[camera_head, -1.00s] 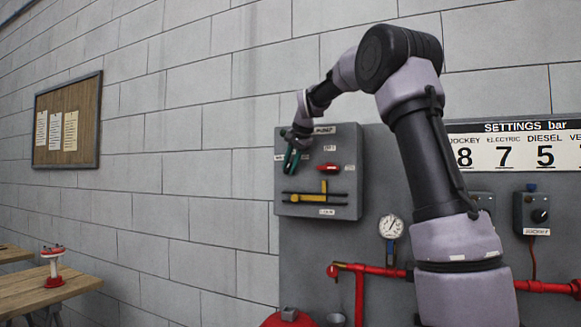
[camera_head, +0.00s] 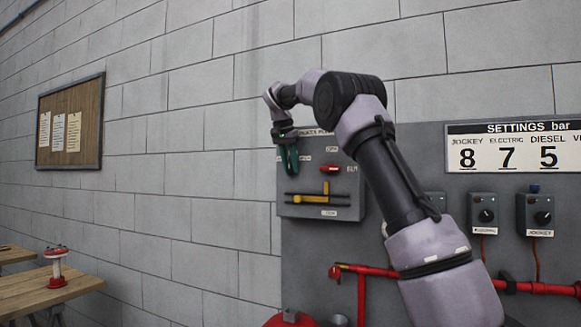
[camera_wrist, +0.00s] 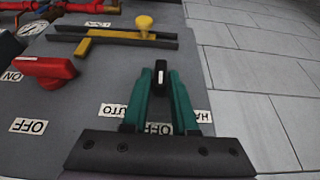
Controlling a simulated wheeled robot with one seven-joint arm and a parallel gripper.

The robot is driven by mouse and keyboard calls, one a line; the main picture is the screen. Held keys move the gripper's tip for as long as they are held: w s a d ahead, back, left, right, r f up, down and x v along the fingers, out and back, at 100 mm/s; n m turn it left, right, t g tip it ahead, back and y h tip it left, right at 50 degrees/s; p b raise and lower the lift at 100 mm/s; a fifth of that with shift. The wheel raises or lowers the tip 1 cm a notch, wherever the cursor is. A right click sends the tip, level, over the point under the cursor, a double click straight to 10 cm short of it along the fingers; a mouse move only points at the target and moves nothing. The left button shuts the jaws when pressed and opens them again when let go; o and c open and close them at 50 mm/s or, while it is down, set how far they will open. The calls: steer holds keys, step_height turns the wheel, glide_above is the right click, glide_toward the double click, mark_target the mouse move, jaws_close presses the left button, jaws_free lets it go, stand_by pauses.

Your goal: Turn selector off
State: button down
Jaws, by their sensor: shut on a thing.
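My gripper (camera_wrist: 160,84) is shut on the black selector knob (camera_wrist: 160,70), with one green finger on each side of it. The knob's white mark runs up and down in the wrist view, in line with the OFF label (camera_wrist: 158,128). That label is partly hidden between the fingers. The AUTO label (camera_wrist: 115,111) is to the left; the right-hand label (camera_wrist: 203,116) is partly covered. In the head view my gripper (camera_head: 289,162) is at the upper left of the grey control box (camera_head: 350,208), fingers roughly upright, and hides the knob.
A red switch (camera_wrist: 45,70) with ON and OFF labels sits beside the selector. A yellow lever (camera_wrist: 115,38) lies beyond it on the box; its round end sticks out. The dial gauge and red pipe (camera_head: 370,270) are lower.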

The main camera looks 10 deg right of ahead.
stand_by(0.3)
steer(key=c, duration=0.8)
jaws_free()
steer(key=v, duration=1)
steer(key=shift+r, duration=0.35)
